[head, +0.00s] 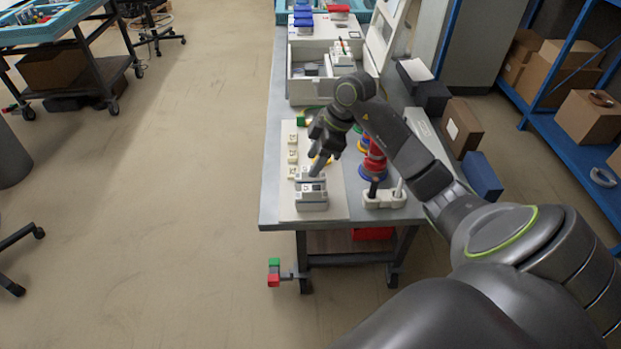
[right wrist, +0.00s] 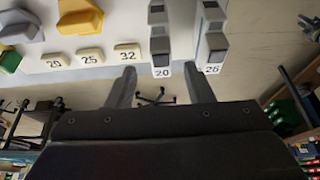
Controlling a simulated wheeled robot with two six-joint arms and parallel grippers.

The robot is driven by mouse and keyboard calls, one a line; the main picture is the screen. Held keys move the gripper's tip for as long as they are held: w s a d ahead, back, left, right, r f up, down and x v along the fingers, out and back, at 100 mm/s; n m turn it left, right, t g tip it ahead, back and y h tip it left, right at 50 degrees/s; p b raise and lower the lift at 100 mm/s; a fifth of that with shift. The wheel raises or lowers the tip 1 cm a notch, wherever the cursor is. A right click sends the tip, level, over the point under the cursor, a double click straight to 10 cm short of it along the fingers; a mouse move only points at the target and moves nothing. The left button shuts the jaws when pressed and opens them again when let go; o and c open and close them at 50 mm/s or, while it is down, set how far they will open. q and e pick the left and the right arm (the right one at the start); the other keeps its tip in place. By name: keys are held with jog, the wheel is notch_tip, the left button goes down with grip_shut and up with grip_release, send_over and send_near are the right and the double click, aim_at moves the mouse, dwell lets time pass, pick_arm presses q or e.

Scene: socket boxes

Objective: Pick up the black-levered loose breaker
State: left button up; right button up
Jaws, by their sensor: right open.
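On the pale board (head: 335,200) near the table's front end, loose breakers (head: 312,200) with white and grey bodies stand close together. My right gripper (head: 317,168) is over them, pointing down. Contact is not visible. My left gripper is out of view.
Small number tiles (head: 292,156) lie left on the board. Red and blue spools (head: 375,163) and a white socket strip (head: 384,199) stand right of it. An open white box (head: 301,91) stands farther back.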

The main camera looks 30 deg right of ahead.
aim_at(310, 180)
jog(key=shift+x, duration=1.9)
jog(key=shift+s, duration=0.15)
grip_shut()
